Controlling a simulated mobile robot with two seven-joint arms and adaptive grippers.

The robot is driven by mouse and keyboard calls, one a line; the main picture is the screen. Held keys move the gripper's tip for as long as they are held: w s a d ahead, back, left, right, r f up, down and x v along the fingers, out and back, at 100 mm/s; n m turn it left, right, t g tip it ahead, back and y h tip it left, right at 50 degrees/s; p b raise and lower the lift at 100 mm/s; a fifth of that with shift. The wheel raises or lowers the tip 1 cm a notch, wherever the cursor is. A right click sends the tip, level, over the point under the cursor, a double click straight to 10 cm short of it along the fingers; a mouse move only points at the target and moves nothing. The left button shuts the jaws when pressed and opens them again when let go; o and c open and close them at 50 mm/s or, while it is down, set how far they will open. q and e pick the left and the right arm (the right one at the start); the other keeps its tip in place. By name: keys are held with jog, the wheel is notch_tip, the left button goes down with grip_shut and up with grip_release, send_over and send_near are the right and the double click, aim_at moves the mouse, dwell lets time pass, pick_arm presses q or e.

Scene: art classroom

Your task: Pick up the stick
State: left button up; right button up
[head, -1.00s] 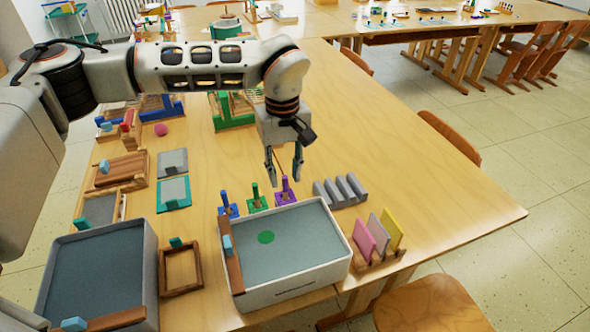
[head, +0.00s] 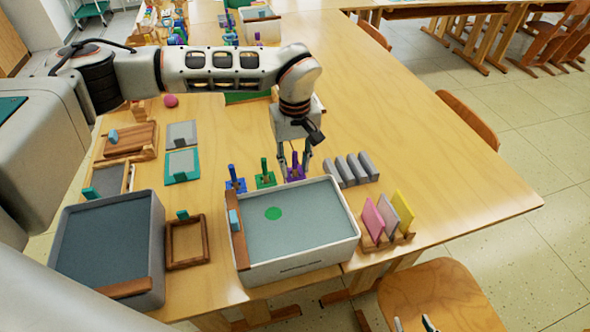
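Three short upright sticks on square bases stand in a row behind the white-rimmed tray: a blue stick (head: 232,174), a green stick (head: 264,168) and a purple stick (head: 296,172). My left gripper (head: 294,165) points down at the purple stick. Its two fingers are apart, one on each side of the stick; contact is not clear. Two fingertips of my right gripper (head: 414,322) show at the bottom edge, apart, in front of the chair seat, with nothing seen between them.
The white-rimmed tray (head: 290,272) stands just in front of the sticks. A grey ridged block (head: 350,170) and a wooden rack (head: 392,243) with coloured plates are to the right. A grey tub (head: 158,240) stands left. The table's right side is clear.

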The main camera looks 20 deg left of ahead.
pick_arm(q)
jog(key=shift+c, duration=0.5)
grip_shut()
jog(key=shift+r, duration=0.1)
